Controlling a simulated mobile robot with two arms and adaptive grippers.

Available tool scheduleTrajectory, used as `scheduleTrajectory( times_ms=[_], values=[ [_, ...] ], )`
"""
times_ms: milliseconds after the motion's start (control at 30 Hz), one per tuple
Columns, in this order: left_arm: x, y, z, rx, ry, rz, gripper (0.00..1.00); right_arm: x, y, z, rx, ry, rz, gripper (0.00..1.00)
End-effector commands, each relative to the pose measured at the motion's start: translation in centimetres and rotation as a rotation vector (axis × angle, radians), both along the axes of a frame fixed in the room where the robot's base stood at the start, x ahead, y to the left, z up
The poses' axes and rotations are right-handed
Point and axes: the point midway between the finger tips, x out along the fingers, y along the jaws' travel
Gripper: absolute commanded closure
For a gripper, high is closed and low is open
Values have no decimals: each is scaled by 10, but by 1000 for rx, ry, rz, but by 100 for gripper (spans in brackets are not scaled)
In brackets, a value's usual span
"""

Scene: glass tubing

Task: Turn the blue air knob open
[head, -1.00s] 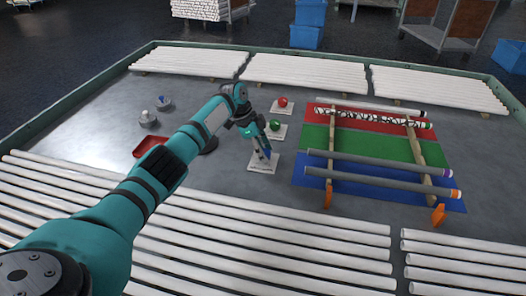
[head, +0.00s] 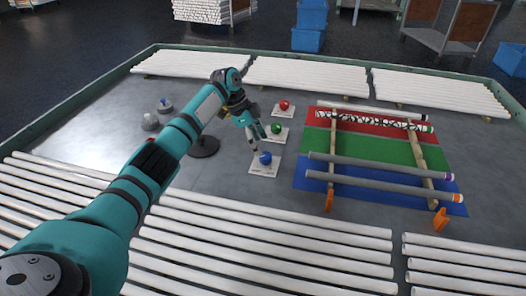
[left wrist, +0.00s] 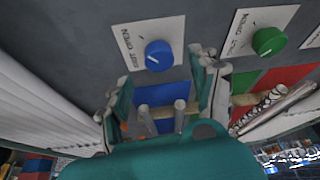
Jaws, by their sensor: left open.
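The blue knob (head: 265,158) sits on a white square plate (head: 258,172) on the grey table, nearest of three such plates. In the left wrist view, the blue knob (left wrist: 159,55) shows a small pale mark on its face, and its plate (left wrist: 132,33) carries lettering with the word OPEN. My left gripper (head: 257,137) is open and empty, a little behind and above the blue knob, apart from it. Its spread fingers show in the left wrist view (left wrist: 158,77), with the knob past and between their tips. My right gripper is not in view.
A green knob (head: 276,128) and a red knob (head: 284,104) stand on plates behind. To the right, tubes lie on wooden rails (head: 331,180) over red, green and blue mats. White tubes (head: 270,245) line the front. Bare table lies left of the blue knob.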

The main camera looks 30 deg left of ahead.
Motion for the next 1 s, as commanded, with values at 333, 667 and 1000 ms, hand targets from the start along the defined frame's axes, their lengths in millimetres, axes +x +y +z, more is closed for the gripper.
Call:
scheduleTrajectory(
  times_ms=[333,667,1000],
  values=[
    [-10,21,55,1,0,0,37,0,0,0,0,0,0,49],
    [-11,24,62,1,1,0,37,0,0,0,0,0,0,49],
    [-11,24,63,1,0,0,37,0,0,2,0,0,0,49]
  ],
)
